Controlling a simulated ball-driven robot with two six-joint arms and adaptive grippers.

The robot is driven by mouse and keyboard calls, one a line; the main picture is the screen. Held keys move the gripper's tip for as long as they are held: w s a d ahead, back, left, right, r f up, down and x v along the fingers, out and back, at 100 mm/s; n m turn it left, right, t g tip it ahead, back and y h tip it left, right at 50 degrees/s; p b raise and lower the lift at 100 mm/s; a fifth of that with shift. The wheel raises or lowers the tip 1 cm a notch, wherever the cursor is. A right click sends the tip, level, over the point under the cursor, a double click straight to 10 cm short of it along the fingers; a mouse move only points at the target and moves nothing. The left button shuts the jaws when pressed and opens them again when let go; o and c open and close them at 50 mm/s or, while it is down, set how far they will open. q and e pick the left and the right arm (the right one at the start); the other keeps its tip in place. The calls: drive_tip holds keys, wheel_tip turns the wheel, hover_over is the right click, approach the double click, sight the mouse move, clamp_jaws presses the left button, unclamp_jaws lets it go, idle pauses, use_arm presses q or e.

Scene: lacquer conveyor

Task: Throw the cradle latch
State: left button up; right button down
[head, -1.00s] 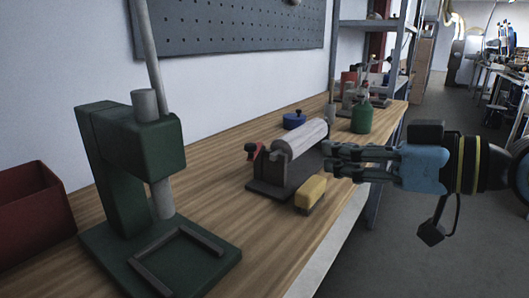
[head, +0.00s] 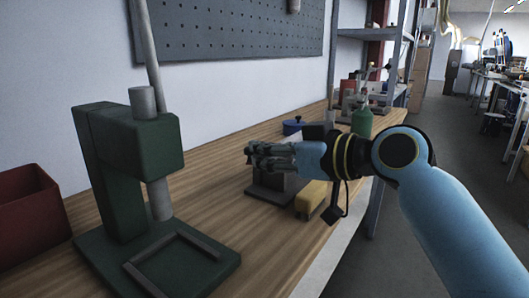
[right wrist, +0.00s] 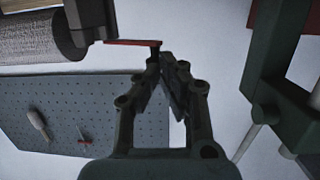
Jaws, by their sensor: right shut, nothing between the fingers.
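The cradle's dark base (head: 268,193) shows on the bench in the head view. My right gripper (head: 250,155) and forearm hide its roller and latch there. In the right wrist view the grey roller (right wrist: 40,38) is at the upper left. A flat red latch lever (right wrist: 130,42) sticks out from the dark cradle end (right wrist: 92,18) next to it. My right gripper, also in the right wrist view (right wrist: 160,58), is shut and empty. Its fingertips are right at the lever's free end; I cannot tell whether they touch. My left gripper is out of view.
A green press (head: 135,145) stands to the left of the cradle, with a red bin (head: 28,215) further left. A yellow block (head: 313,197) lies beside the cradle under my arm.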

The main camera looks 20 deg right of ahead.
drive_tip(key=shift+w+a, duration=0.1)
drive_tip(key=shift+w, duration=0.05)
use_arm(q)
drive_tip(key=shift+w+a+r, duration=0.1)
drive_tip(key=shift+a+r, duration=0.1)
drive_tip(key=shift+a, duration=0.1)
use_arm(e)
drive_tip(key=shift+w+a+f, duration=0.1)
drive_tip(key=shift+w+a, duration=0.3)
drive_tip(key=shift+a, duration=0.3)
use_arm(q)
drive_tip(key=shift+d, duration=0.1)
